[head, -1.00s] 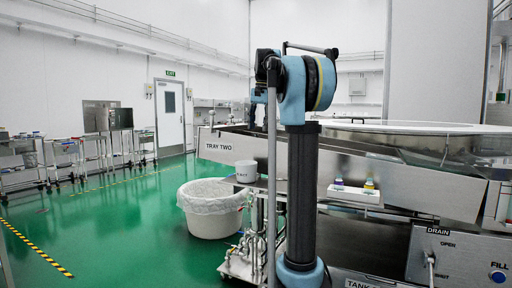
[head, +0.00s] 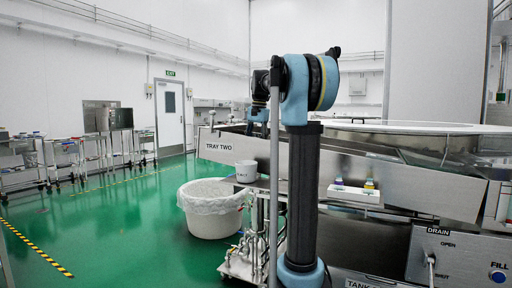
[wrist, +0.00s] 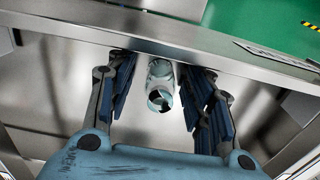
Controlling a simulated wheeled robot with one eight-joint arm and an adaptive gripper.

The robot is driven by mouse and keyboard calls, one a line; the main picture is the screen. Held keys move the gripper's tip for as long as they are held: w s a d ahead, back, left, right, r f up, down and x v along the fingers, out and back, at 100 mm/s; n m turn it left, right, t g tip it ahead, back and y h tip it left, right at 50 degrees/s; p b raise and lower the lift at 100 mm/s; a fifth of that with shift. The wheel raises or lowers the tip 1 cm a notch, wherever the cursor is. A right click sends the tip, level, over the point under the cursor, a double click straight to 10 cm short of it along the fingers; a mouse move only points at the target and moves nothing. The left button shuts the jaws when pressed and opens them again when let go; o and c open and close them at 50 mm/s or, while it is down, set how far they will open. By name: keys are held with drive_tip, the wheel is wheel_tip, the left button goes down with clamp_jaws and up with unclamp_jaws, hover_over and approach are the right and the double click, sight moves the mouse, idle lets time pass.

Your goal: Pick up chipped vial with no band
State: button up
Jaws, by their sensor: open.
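A clear glass vial (wrist: 160,96) shows in the wrist view, with its open mouth towards the camera. The rim looks uneven, with dark gaps, and I see no coloured band on it. My gripper (wrist: 160,72) is open, with one blue-padded finger on each side of the vial. There is a gap between the vial and each finger. The vial is against the bare steel of a tray; I cannot tell whether it stands or leans. In the head view my arm hides the gripper and the vial, near the tray marked TRAY TWO (head: 225,147).
A small white holder (head: 355,195) with purple and yellow-topped items is on the washer front. The tray edge (wrist: 215,52) runs close behind the vial.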

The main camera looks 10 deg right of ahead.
drive_tip(key=c, duration=0.9)
wheel_tip(320, 180, up, 10)
drive_tip(key=shift+r, duration=0.1)
